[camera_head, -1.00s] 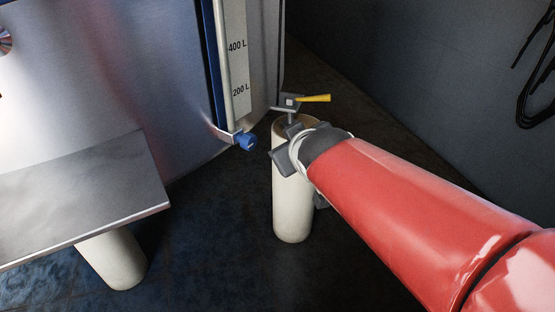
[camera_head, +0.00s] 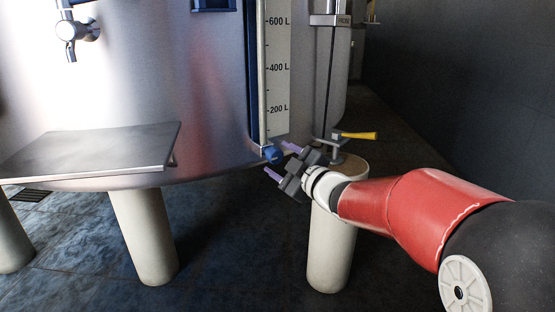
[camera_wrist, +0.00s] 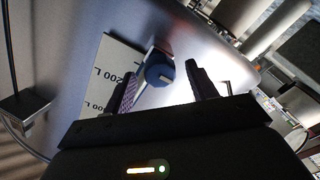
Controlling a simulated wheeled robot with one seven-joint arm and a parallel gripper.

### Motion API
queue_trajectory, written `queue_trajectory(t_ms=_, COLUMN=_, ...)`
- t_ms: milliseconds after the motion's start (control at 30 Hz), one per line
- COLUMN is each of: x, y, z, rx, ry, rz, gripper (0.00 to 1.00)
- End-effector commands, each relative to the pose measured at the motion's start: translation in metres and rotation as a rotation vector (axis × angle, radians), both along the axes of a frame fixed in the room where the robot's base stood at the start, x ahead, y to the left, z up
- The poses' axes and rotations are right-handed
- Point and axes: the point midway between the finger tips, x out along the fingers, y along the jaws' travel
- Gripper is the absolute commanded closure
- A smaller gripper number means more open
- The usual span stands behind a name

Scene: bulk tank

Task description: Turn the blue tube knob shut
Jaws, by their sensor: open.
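The blue knob (camera_head: 272,155) sits at the bottom end of the clear sight tube (camera_head: 262,70) on the steel tank. My gripper (camera_head: 279,161) is open, its two purple-tipped fingers pointing at the knob from the right. In the wrist view the round blue knob (camera_wrist: 159,72) shows between the open fingers, nearer the left one. A light mark crosses the knob's face. My gripper (camera_wrist: 163,84) is empty, and I cannot tell whether a finger touches the knob.
A white litre scale (camera_head: 277,75) runs beside the tube. A valve with a yellow handle (camera_head: 358,135) stands just right of my gripper, above a pale tank leg (camera_head: 332,250). A steel shelf (camera_head: 90,150) juts out at the left.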

Motion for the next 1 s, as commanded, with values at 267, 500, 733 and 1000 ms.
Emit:
queue_trajectory(t_ms=267, x=0.020, y=0.015, z=0.000, rx=0.001, ry=0.001, rz=-0.001, gripper=0.43)
queue_trajectory(t_ms=500, x=0.020, y=0.015, z=0.000, rx=0.001, ry=0.001, rz=-0.001, gripper=0.43)
queue_trajectory(t_ms=733, x=0.020, y=0.015, z=0.000, rx=0.000, ry=0.001, rz=-0.002, gripper=0.72)
queue_trajectory(t_ms=1000, x=0.020, y=0.015, z=0.000, rx=0.005, ry=0.005, rz=-0.002, gripper=0.87)
